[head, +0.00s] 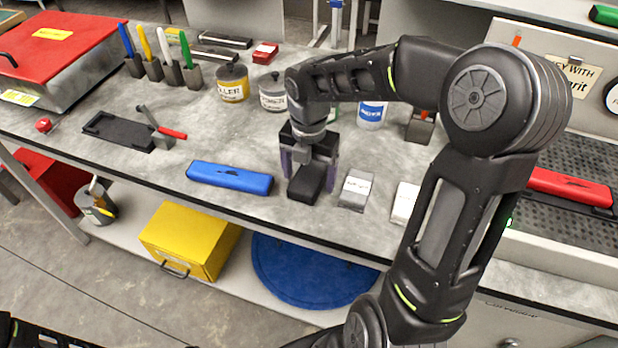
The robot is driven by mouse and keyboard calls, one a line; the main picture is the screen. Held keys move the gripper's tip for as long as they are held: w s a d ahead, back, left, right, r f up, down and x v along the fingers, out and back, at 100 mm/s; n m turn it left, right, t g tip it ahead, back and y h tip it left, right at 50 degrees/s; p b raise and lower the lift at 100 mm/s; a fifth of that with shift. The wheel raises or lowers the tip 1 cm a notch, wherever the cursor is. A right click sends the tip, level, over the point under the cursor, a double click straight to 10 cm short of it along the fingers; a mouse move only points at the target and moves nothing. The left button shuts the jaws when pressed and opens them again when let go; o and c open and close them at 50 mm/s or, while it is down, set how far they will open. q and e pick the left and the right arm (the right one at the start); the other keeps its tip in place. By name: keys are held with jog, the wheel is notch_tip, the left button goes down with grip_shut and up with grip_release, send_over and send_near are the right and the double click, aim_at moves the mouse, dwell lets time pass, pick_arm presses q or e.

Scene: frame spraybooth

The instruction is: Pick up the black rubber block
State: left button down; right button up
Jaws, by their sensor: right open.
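The black rubber block (306,187) lies on the grey workbench (120,185) near its front edge. It sits between the blue case and a grey labelled block. My right gripper (308,172) is over the block and points down, with its purplish fingers apart on either side of it. The fingers hide part of the block's sides, so I cannot tell whether they touch it. The block appears to rest on the bench. My left gripper is not in view; only a bit of dark arm shows at the bottom left.
A blue case (229,178) lies just left of the block, and a grey labelled block (355,191) stands just right. A white block (403,203) is further right. Tins (233,83) stand behind. A red case (570,187) lies on the perforated tray. Open bench shows at left.

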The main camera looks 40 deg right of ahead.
aim_at(309, 175)
jog(key=shift+f, duration=0.2)
jog(key=shift+c, duration=0.3)
jog(key=c, duration=1.6)
jog(key=shift+r, duration=0.15)
notch_tip(309, 175, up, 10)
jog(key=shift+f, duration=0.1)
jog(key=o, duration=1)
jog(key=c, duration=0.6)
